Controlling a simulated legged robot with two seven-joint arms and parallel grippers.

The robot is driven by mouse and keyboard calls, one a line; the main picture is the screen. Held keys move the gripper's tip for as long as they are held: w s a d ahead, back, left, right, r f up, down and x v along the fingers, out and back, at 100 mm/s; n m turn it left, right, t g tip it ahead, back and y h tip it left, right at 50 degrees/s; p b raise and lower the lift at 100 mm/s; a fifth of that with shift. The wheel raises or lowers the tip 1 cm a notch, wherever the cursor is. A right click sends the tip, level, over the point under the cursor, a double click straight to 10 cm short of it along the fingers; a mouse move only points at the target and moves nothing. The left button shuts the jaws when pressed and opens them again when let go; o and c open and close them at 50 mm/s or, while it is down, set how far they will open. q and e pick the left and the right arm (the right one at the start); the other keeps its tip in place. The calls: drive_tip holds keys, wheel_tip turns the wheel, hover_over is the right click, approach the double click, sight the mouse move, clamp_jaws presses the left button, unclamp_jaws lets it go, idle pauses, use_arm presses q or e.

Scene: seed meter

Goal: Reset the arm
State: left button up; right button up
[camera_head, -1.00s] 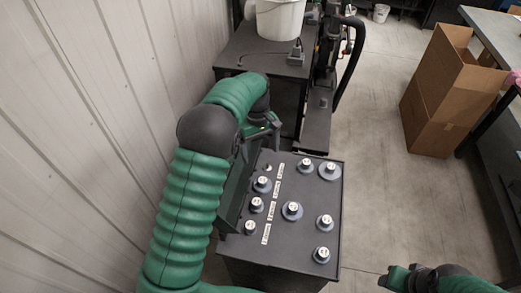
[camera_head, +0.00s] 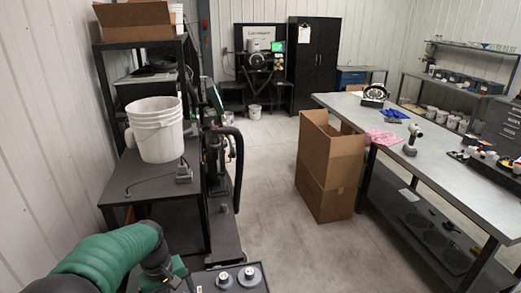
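My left arm (camera_head: 105,262), in a green ribbed sleeve with dark joints, comes in at the lower left. Its end, with a green and black part of my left gripper (camera_head: 180,273), reaches the bottom edge beside the dark box with weights (camera_head: 205,280). The fingers are cut off or hidden, so I cannot tell whether they are open or shut. Only the far edge of that box shows, with two round metal-topped weights (camera_head: 250,273) on it. My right arm and gripper are out of view.
A dark table (camera_head: 125,185) with a white bucket (camera_head: 158,130) stands ahead on the left, by the wall. A cardboard box (camera_head: 328,165) stands on the floor beside a long workbench (camera_head: 440,160) on the right. The floor (camera_head: 270,185) between is clear.

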use_arm(q)
drive_tip(key=s+d+f+m+t, duration=0.1)
drive_tip(key=s+d+m, duration=0.2)
drive_tip(key=s, duration=0.5)
drive_tip(key=s+d+f+m+t, duration=0.1)
drive_tip(key=s+m, duration=0.3)
drive_tip(key=s, duration=0.4)
drive_tip(key=shift+s+d+y, duration=0.25)
drive_tip(key=shift+d+y, duration=0.05)
drive_tip(key=shift+d, duration=0.6)
